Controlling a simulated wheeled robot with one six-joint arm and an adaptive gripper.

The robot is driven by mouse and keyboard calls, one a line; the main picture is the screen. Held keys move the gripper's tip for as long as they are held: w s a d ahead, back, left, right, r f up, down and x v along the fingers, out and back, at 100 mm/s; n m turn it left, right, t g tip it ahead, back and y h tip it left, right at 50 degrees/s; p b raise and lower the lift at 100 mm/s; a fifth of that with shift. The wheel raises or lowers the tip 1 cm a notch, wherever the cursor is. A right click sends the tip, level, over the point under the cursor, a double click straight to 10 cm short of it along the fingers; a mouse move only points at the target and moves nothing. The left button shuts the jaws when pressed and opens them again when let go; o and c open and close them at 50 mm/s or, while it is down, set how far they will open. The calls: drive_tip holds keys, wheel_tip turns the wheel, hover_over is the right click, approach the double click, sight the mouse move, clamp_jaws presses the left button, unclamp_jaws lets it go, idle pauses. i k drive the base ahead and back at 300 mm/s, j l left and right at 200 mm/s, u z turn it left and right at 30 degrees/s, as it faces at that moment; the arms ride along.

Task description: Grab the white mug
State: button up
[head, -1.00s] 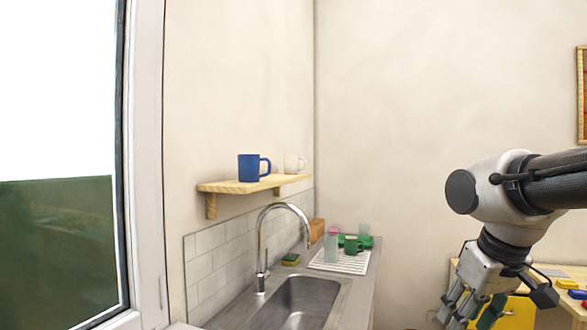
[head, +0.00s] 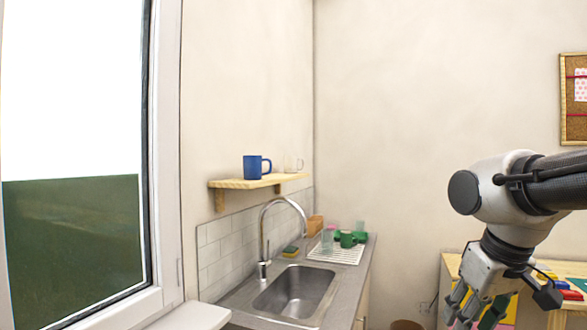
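The white mug (head: 293,165) stands upright on a wooden wall shelf (head: 239,184) above the sink. My gripper (head: 470,318) hangs pointing down at the lower right, well apart from the shelf and both mugs. Its fingertips are near the bottom edge of the picture, and I cannot tell how far apart they are.
Below the shelf are a tall faucet (head: 265,232), a sink (head: 296,291) and a drying rack (head: 335,255) with a green mug (head: 347,240). A window frame (head: 165,160) stands at the left. A wooden table (head: 450,268) is behind my arm at the right.

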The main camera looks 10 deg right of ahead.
sight(291, 163)
drive_tip(key=k+u, duration=0.15)
drive_tip(key=u, duration=1.3)
drive_tip(key=l+u, duration=0.3)
drive_tip(key=l, duration=0.65)
drive_tip(key=l+u, duration=0.25)
drive_tip(key=l, duration=0.7)
